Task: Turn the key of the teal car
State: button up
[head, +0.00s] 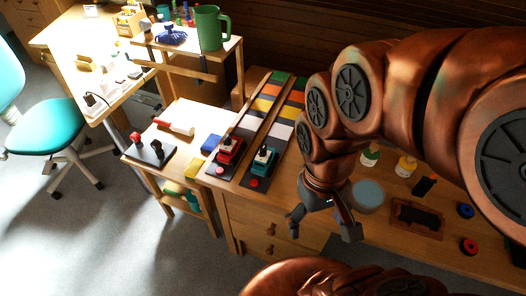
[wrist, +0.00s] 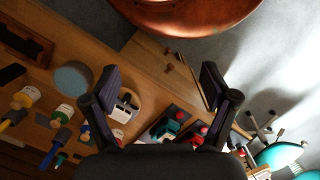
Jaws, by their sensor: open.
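The teal car (head: 262,163) stands at the near end of a striped track on the wooden bench, just right of the red car (head: 229,150). Its key is too small to make out for certain. The teal car also shows in the wrist view (wrist: 166,130), small and below the space between the fingers. My gripper (head: 322,226) is open and empty, in front of the bench drawers in the head view, to the right of and nearer than the teal car. Its two spread fingers also frame the wrist view (wrist: 158,82).
A red button (head: 254,183) lies at the near end of the teal car's track. A blue disc (head: 368,194), bottles (head: 406,167) and a dark tray (head: 416,216) lie on the bench to the right. A side table (head: 190,112) with a black joystick box stands left.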

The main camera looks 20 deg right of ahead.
aim_at(263, 149)
jog(key=z, duration=1.55)
jog(key=k, duration=1.05)
jog(key=u, duration=1.6)
jog(key=i, duration=0.5)
